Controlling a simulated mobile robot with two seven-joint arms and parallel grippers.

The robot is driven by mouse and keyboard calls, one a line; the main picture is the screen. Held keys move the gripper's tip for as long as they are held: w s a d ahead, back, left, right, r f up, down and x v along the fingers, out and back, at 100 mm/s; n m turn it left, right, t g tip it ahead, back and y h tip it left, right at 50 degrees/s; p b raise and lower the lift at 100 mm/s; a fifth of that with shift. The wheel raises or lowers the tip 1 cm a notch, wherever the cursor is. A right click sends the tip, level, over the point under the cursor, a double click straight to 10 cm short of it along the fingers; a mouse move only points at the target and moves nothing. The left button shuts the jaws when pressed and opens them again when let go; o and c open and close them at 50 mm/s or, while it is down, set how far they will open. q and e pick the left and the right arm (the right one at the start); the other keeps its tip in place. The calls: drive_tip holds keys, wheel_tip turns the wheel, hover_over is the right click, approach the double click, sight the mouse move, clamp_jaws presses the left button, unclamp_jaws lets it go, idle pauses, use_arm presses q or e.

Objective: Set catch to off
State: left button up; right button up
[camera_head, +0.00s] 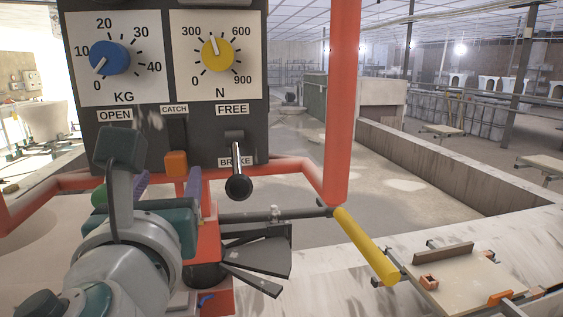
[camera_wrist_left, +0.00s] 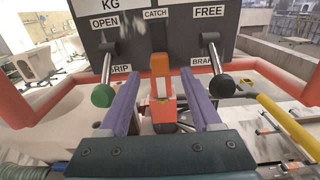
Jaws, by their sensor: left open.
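The catch (camera_head: 175,163) is an orange tab below a dark block under the CATCH label on the dark control panel (camera_head: 257,150). It also shows in the wrist view (camera_wrist_left: 160,65). No on or off mark is readable beside it. My left gripper (camera_head: 167,183) is open, with its purple fingers apart in front of the panel. In the wrist view, the catch stands between and beyond the two fingertips (camera_wrist_left: 160,84). I cannot tell whether either finger touches it. My right gripper is not in view.
A green-knobbed lever (camera_wrist_left: 103,95) hangs left of the catch, and a black-knobbed lever (camera_head: 238,186) right of it. Blue (camera_head: 109,58) and yellow (camera_head: 217,54) dials sit above. A red frame (camera_head: 343,100) surrounds the panel. A yellow handle (camera_head: 366,246) sticks out at lower right.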

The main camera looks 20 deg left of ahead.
sight(174, 164)
use_arm(q)
drive_tip(key=x, duration=0.7)
drive_tip(key=shift+a, duration=0.1)
drive_tip(key=shift+c, duration=0.2)
clamp_jaws()
drive_tip(key=shift+r, duration=0.1)
idle(0.9)
